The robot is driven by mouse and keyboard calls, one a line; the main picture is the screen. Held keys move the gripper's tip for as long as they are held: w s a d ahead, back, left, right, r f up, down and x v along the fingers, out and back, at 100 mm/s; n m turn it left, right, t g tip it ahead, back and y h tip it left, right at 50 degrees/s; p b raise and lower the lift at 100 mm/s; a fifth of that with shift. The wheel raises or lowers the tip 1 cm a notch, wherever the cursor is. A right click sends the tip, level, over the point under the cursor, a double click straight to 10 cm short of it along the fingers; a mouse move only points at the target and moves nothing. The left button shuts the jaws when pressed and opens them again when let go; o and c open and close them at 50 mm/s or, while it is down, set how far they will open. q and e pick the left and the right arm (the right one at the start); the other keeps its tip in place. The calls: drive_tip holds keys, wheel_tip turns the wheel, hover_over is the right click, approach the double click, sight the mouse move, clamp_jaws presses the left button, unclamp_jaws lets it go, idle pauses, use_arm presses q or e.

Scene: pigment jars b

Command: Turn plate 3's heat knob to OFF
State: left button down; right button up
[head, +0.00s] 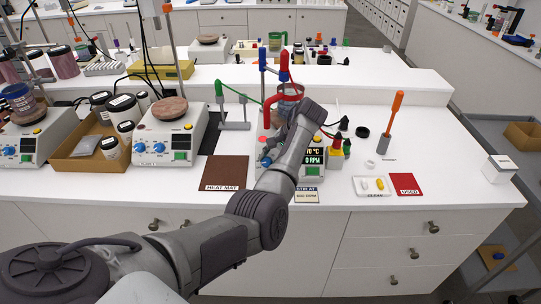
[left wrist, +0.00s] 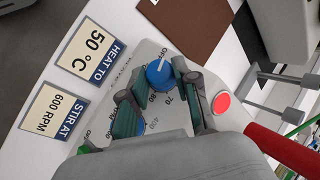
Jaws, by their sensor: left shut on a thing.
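Plate 3 (head: 312,176) is the white hot plate under my left arm, right of two similar plates. Its display reads 70 °C and 0 RPM. In the left wrist view, a blue heat knob (left wrist: 159,74) with a white mark sits on its panel, with 60, 70 and 80 printed around it. My left gripper (left wrist: 161,83) is shut on this knob; in the head view my left gripper (head: 267,152) is at the panel's left part. A second blue knob (left wrist: 140,127) is mostly hidden behind a finger. My right gripper is not in view.
A red button (left wrist: 222,103) is beside the fingers. Cards HEAT TO 50 °C (left wrist: 92,47) and STIR AT 600 RPM (left wrist: 53,110) lie before the plate. A brown heat mat (head: 225,172) lies to its left. Red and blue stand parts (head: 284,65) rise behind my arm.

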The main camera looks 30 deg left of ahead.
use_arm(q)
drive_tip(key=shift+s+a+r+n+h+p, duration=0.1)
drive_tip(key=shift+a+n+h+p, duration=0.05)
drive_tip(key=shift+n+h+p, duration=1.35)
drive_tip(key=shift+n+h, duration=0.1)
drive_tip(key=c, duration=0.8)
unclamp_jaws()
drive_tip(key=shift+a, duration=0.1)
drive_tip(key=shift+c, duration=0.2)
